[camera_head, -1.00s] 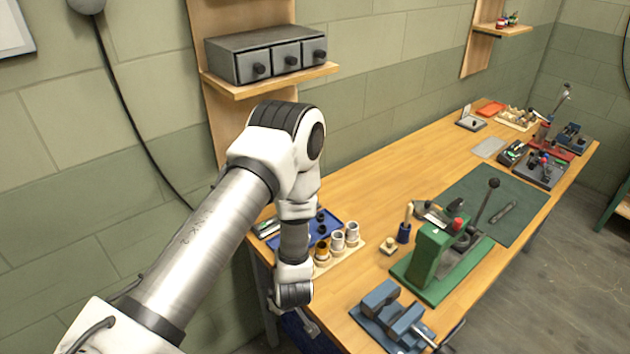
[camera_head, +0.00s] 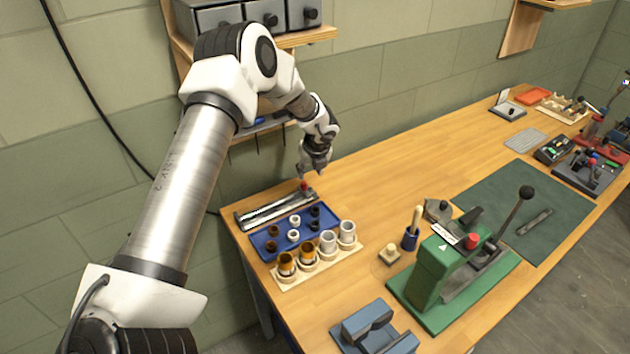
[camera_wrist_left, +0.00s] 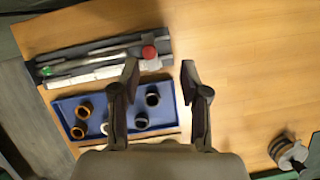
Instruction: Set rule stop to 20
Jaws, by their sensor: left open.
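A rule (camera_head: 272,209) lies on a dark base at the table's back left, with a red knob (camera_head: 304,186) near its right end. In the left wrist view the rule (camera_wrist_left: 90,72) runs in from the left, with a green mark on it, and the red knob (camera_wrist_left: 149,52) is on its right part. My left gripper (camera_head: 303,175) is pointed down just above the knob end. In the wrist view its open fingers (camera_wrist_left: 159,68) show nothing between them, with the knob just beyond the left fingertip. The scale's figures are too small to read. My right gripper is not in view.
A blue tray (camera_head: 265,246) with small rings lies just in front of the rule. A wooden rack (camera_head: 293,277) of cups stands before it. A green press (camera_head: 440,265) and a blue vise (camera_head: 370,335) are nearer. Grey drawers hang on the wall behind.

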